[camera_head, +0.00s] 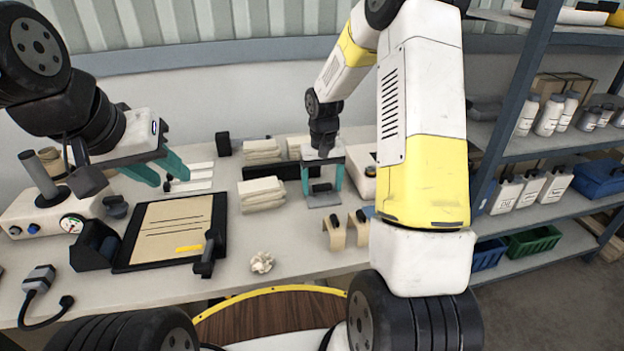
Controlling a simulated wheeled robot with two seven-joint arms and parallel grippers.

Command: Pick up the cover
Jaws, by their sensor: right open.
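A small grey plate with a dark knob (323,199) lies on the table below my right gripper; it looks like the cover, but I cannot be sure. My right gripper (322,190) points down, with its teal fingers apart on either side of the dark knob. I cannot tell whether they touch it.
A black-framed board with brown paper (175,222) lies front left. A gauge box (45,215) stands left of it. Stacked cloths (262,195), a crumpled ball (261,262) and tan bent pieces (336,232) are nearby. A shelf rack (550,145) stands at right.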

